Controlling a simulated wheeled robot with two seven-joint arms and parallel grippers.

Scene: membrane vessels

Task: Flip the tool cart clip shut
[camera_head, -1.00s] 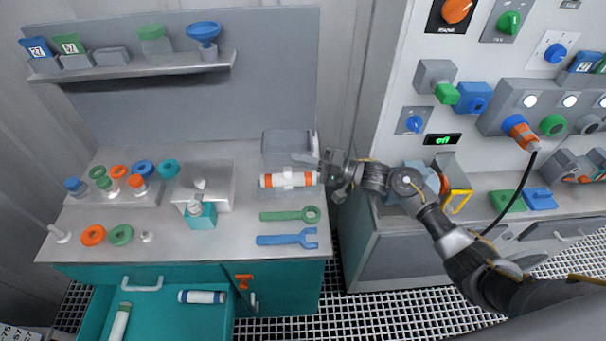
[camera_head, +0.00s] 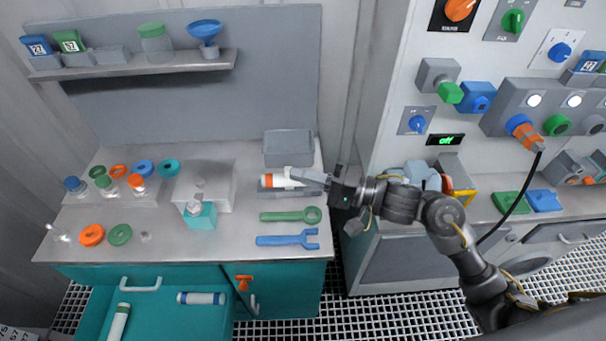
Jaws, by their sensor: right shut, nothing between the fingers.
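A white cylindrical vessel with orange end bands (camera_head: 267,181) lies in a grey holder at the right rear of the tool cart top (camera_head: 150,228). My right gripper (camera_head: 300,176) reaches in from the right, its shut, empty fingers over the middle of the vessel. The gripper hides the vessel's right half. A white clip part (camera_head: 284,178) shows beside the fingertips; whether it is open or shut, and whether the fingers touch it, I cannot tell. My left gripper is not in view.
A grey box (camera_head: 288,147) stands behind the vessel. A green wrench (camera_head: 284,215) and a blue wrench (camera_head: 280,239) lie in front of it. A metal block (camera_head: 216,178) and a teal item (camera_head: 203,217) stand to the left. An open teal drawer (camera_head: 150,318) juts out below.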

